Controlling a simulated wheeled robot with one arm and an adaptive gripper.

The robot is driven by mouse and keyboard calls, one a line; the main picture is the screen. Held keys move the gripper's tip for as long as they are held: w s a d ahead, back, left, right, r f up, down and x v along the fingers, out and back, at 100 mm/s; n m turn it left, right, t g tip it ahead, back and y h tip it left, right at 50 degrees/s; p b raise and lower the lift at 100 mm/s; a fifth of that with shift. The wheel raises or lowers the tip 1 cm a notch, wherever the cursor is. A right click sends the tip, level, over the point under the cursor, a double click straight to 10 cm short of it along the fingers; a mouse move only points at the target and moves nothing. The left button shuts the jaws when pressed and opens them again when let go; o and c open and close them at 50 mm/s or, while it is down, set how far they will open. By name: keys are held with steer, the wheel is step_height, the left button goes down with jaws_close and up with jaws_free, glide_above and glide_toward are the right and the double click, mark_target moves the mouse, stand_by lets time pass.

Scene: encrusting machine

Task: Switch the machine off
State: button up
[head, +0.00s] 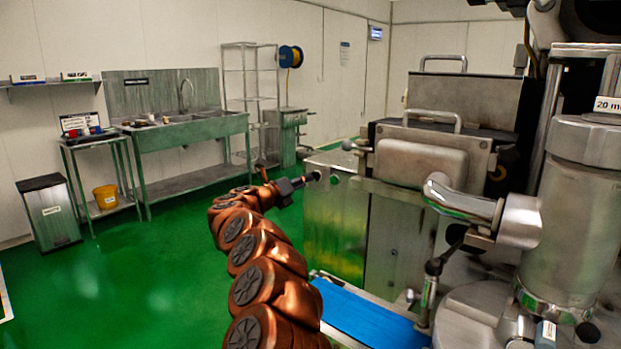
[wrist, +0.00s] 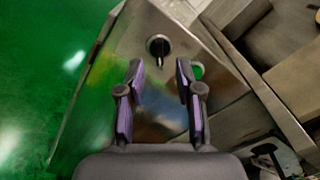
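The machine's steel cabinet (head: 335,225) stands right of my arm in the head view. In the wrist view its panel (wrist: 185,25) carries a black rotary knob (wrist: 158,47) in a dark round mount and a green round button (wrist: 196,71) beside it. The green button also shows in the head view (head: 334,180). My gripper (wrist: 159,70) is open and empty, and it points at the panel. The knob appears just ahead of the gap between the fingertips, with no visible contact. In the head view my gripper (head: 310,178) is close to the cabinet and small.
A blue conveyor belt (head: 365,315) extends below the cabinet. The large steel machine body (head: 575,200) fills the right side. A sink bench (head: 190,130), a small table (head: 100,140) and a bin (head: 48,212) stand along the left wall. The green floor on the left is clear.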

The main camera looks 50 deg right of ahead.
mark_target(315, 177)
steer(key=shift+w+d+p, duration=0.15)
steer(key=shift+d+p, duration=0.1)
steer(key=shift+d, duration=0.8)
steer(key=shift+w+d+p, duration=0.1)
steer(key=shift+d+p, duration=0.1)
steer(key=shift+d, duration=0.8)
jaws_close()
